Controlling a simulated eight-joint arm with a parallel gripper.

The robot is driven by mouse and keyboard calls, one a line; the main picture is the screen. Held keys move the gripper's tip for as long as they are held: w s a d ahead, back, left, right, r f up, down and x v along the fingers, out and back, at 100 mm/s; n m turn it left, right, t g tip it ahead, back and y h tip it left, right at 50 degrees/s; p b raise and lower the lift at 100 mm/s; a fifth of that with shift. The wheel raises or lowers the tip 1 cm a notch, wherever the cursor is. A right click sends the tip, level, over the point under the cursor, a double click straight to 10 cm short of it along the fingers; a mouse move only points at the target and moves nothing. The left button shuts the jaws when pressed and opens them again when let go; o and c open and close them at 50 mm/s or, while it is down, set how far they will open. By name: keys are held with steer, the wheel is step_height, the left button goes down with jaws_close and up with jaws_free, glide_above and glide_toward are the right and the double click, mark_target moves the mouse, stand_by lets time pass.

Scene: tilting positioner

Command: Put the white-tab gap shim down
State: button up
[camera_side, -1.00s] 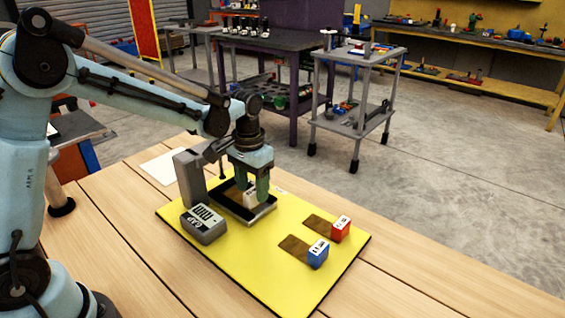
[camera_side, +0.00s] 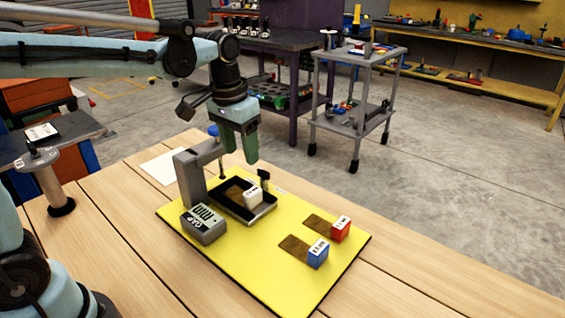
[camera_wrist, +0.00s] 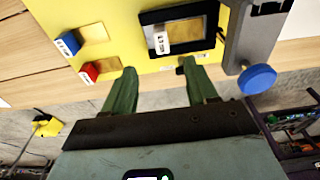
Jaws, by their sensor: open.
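The white-tab gap shim (camera_side: 253,196) lies in the black-framed tray (camera_side: 229,209) on the yellow board, its white labelled tab at the tray's right side. It also shows in the wrist view (camera_wrist: 162,41), inside the dark frame. My gripper (camera_side: 240,158) is above and behind the tray, apart from the shim. In the wrist view its two green fingers (camera_wrist: 160,80) are spread with nothing between them.
A blue-tab shim (camera_side: 318,254) and a red-tab shim (camera_side: 340,229) lie at the board's right. A grey display box (camera_side: 203,224) stands at the front left. A grey upright with an arm and blue knob (camera_side: 190,177) rises beside the tray. The yellow board (camera_side: 255,265) is bare in front.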

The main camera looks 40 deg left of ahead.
steer(key=s+f+t, duration=0.3)
steer(key=s+t, duration=0.2)
steer(key=s, duration=0.6)
steer(key=shift+d+f+t, duration=0.2)
steer(key=shift+t, duration=0.2)
stand_by(0.7)
